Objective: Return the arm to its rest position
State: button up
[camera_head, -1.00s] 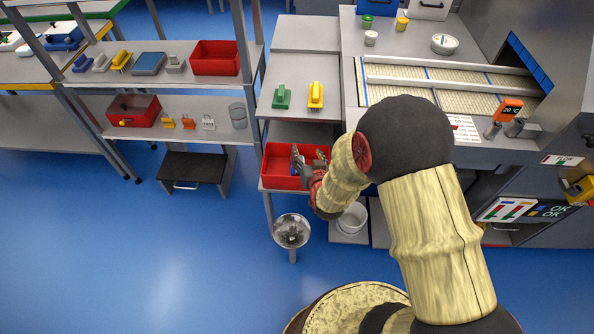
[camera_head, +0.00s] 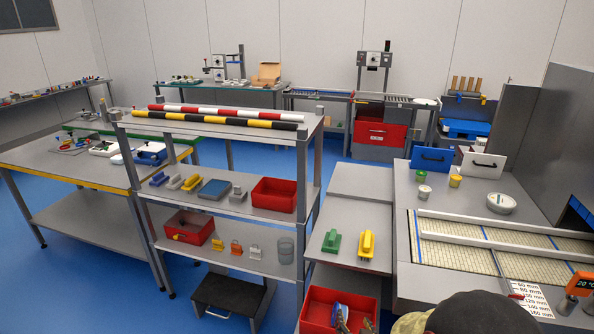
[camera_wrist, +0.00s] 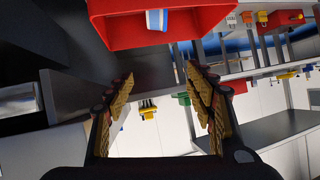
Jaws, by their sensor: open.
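My gripper (camera_wrist: 158,90) is open in the wrist view, its two ridged, yellowish fingers apart with nothing between them. In the head view only a small part of it shows at the bottom edge, at the right side of a red tub (camera_head: 312,318). The tub sits on a low shelf and holds a blue and white item (camera_head: 341,312). The wrist view, which looks upside down, shows the tub (camera_wrist: 215,18) with that item (camera_wrist: 157,19) beyond my fingertips. My dark arm joint shows at the bottom right of the head view; most of the arm is out of frame.
A shelf rack (camera_head: 225,258) with a red bin (camera_head: 273,195) and small parts stands left of the tub. Green (camera_head: 331,242) and yellow (camera_head: 367,243) pieces lie on the bench above it. A conveyor (camera_head: 490,255) is at the right. Blue floor is open between the tables.

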jog(key=s+f+g, duration=0.4)
jog(key=s+f, duration=0.2)
jog(key=s+a+r+n+g, duration=0.1)
jog(key=s+r+n+g, duration=0.1)
jog(key=s+r+g, duration=0.3)
jog(key=s+r, duration=0.5)
jog(key=r, duration=0.4)
jog(key=s+r+t, duration=0.1)
jog(key=s+r, duration=0.4)
jog(key=r, duration=0.5)
jog(key=s+d+r+t, duration=0.1)
jog(key=s+r, duration=0.4)
jog(key=r, duration=0.5)
jog(key=shift+s+n+y, duration=0.3)
jog(key=shift+s, duration=0.05)
jog(key=shift+c, duration=0.2)
